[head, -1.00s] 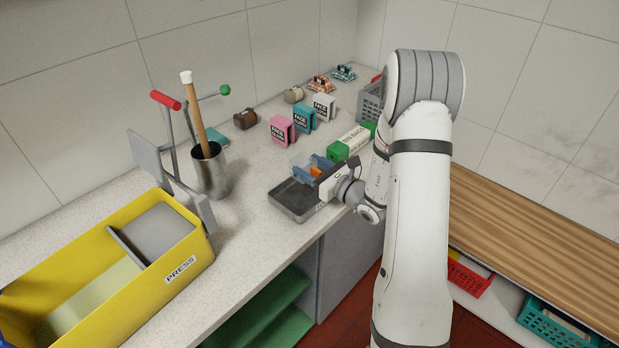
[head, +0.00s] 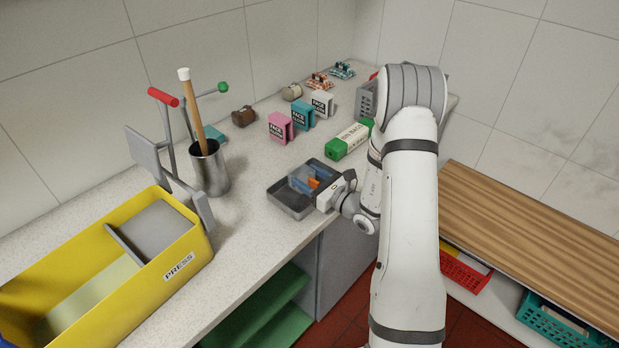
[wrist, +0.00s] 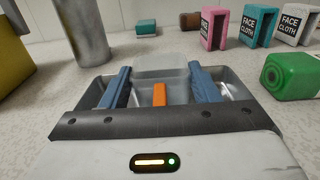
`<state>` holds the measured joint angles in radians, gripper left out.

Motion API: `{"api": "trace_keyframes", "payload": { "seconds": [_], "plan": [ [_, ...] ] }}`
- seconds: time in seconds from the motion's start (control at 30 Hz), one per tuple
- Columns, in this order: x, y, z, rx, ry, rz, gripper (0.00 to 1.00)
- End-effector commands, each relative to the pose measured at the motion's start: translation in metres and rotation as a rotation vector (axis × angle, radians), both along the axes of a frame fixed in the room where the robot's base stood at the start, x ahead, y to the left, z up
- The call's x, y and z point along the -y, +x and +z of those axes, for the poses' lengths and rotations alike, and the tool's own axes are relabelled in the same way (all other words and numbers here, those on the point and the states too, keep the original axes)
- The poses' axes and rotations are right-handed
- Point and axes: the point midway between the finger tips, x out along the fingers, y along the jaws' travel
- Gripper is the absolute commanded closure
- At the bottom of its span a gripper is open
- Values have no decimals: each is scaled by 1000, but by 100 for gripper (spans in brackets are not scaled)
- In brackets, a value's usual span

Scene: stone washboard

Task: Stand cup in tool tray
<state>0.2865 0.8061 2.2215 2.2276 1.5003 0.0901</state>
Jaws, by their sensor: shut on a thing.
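The cup (wrist: 165,64) is clear and pale, and in the wrist view it shows between and just beyond the blue fingers of my gripper (wrist: 158,82). My gripper is shut on it. In the head view my gripper (head: 308,179) is low over the dark grey tool tray (head: 291,208), with the fingers inside the outline of its rim. The tray's rim also shows around the fingers in the wrist view (wrist: 86,88). The cup's base is hidden, so I cannot tell whether it touches the tray floor. The cup looks roughly upright.
A green-and-white bin bags roll (head: 349,141) lies behind the tray. Pink (head: 281,128), teal (head: 302,115) and white (head: 322,104) face cloth packs stand farther back. A metal canister (head: 209,172) with a wooden handle and the yellow press bucket (head: 190,268) are left. Counter between canister and tray is clear.

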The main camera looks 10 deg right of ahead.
Motion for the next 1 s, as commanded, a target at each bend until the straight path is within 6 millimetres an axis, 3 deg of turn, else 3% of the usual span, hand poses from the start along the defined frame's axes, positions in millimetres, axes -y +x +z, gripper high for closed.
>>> {"api": "trace_keyframes", "payload": {
  "seconds": [0.23, 0.27, 0.5, 0.77, 1.0],
  "plan": [
    [-1, 0, -5, -3, -1, 1, 68],
    [-1, -1, -6, -4, -2, 1, 43],
    [-1, -1, -8, -8, -3, 1, 23],
    [-2, -2, -9, -11, -5, 3, 23],
    [1, -5, 6, -12, -4, 1, 23]
  ]
}}
